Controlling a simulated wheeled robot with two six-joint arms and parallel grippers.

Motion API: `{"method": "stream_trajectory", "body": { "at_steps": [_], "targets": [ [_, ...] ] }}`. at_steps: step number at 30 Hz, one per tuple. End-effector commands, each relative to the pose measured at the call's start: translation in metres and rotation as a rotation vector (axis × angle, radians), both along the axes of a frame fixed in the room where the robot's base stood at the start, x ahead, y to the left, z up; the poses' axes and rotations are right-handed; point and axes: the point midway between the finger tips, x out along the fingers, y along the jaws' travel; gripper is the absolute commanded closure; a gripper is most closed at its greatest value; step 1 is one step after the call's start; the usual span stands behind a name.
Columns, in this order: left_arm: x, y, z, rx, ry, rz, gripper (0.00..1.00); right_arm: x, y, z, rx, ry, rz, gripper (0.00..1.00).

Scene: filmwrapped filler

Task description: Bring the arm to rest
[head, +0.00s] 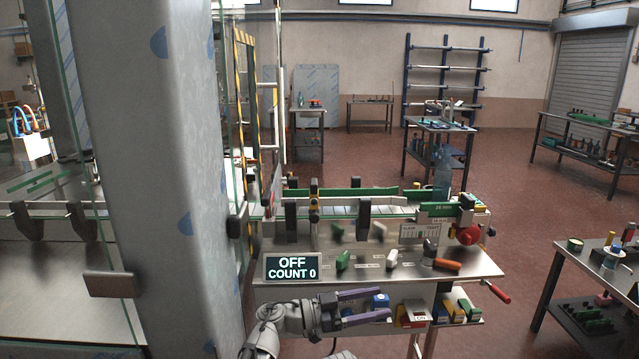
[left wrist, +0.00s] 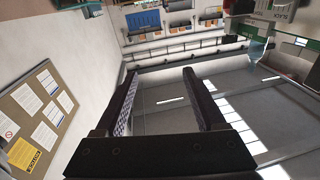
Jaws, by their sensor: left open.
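My left gripper (head: 381,303) is at the bottom middle of the head view, in front of the machine's worktop edge and below the display. Its two dark fingers point right and stand apart. In the left wrist view the gripper (left wrist: 160,75) shows both fingers spread with nothing held between them. My right gripper is not in view.
The machine's metal worktop (head: 480,262) has a display (head: 291,267) reading OFF, COUNT 0, several levers and a red knob (head: 467,235). A grey pillar (head: 150,150) stands left. A dark table (head: 570,285) stands right, with open floor between.

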Motion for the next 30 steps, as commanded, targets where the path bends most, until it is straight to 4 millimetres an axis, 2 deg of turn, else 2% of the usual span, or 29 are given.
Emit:
{"method": "stream_trajectory", "body": {
  "at_steps": [5, 11, 14, 18, 20, 24, 27, 30],
  "targets": [
    [0.019, 0.003, 0.018, -0.044, -0.041, 0.123, 0.28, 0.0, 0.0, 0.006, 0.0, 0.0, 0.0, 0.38],
    [0.052, 0.017, 0.041, -0.099, -0.089, 0.344, 0.28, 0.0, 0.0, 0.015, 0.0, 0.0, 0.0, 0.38],
    [0.072, 0.033, 0.053, -0.118, -0.104, 0.501, 0.28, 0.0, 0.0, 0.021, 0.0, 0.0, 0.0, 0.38],
    [0.103, 0.071, 0.061, -0.105, -0.085, 0.793, 0.28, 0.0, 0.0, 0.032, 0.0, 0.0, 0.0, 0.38],
    [0.113, 0.09, 0.057, -0.076, -0.055, 0.919, 0.28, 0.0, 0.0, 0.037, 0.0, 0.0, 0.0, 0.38],
    [0.121, 0.134, 0.032, 0.045, 0.062, 1.176, 0.28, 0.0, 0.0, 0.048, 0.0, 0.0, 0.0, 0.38],
    [0.113, 0.161, 0.004, 0.178, 0.182, 1.316, 0.28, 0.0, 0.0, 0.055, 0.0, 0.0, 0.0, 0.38],
    [0.092, 0.181, -0.03, 0.343, 0.327, 1.406, 0.28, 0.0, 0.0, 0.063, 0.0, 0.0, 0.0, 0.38]
  ]
}}
